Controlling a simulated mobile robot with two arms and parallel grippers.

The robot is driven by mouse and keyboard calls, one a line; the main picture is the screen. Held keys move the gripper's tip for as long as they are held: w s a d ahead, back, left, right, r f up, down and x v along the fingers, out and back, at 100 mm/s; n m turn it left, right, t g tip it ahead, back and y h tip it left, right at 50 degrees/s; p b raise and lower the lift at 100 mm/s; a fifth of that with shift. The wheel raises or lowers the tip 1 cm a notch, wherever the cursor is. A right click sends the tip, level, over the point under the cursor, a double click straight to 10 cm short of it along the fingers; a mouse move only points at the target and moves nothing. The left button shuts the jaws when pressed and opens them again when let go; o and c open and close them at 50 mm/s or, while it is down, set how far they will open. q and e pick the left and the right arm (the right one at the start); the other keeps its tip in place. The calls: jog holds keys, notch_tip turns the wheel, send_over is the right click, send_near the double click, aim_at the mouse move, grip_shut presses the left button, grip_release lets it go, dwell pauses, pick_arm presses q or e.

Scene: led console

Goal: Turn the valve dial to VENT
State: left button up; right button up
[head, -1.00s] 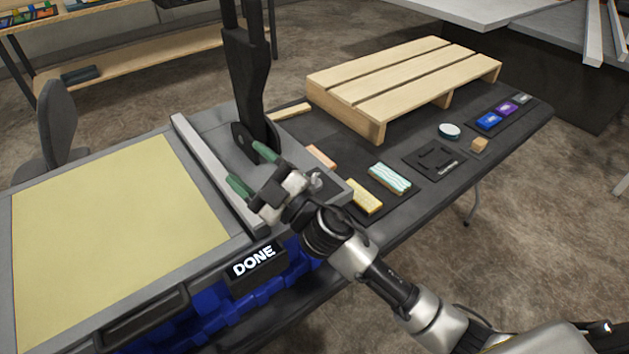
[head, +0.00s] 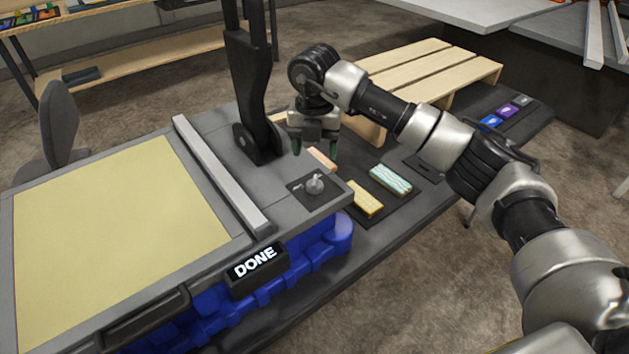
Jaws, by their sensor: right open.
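The valve dial (head: 315,184) is a small grey knob on a dark square plate, on the grey console top near its right corner. Small markings sit around it, too small to read, so I cannot tell its setting. My right gripper (head: 315,150) is open and empty, pointing down, above and behind the dial and apart from it. Its arm comes in from the right across the table. My left gripper is not in the head view.
A DONE sign (head: 254,262) is on the console's front. A tall black post (head: 252,95) stands just left of my right gripper.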

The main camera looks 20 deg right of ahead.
aim_at(314, 182)
notch_tip(314, 182, down, 10)
jog(key=shift+a+p, duration=0.1)
jog(key=shift+p, duration=0.9)
jog(key=c, duration=0.9)
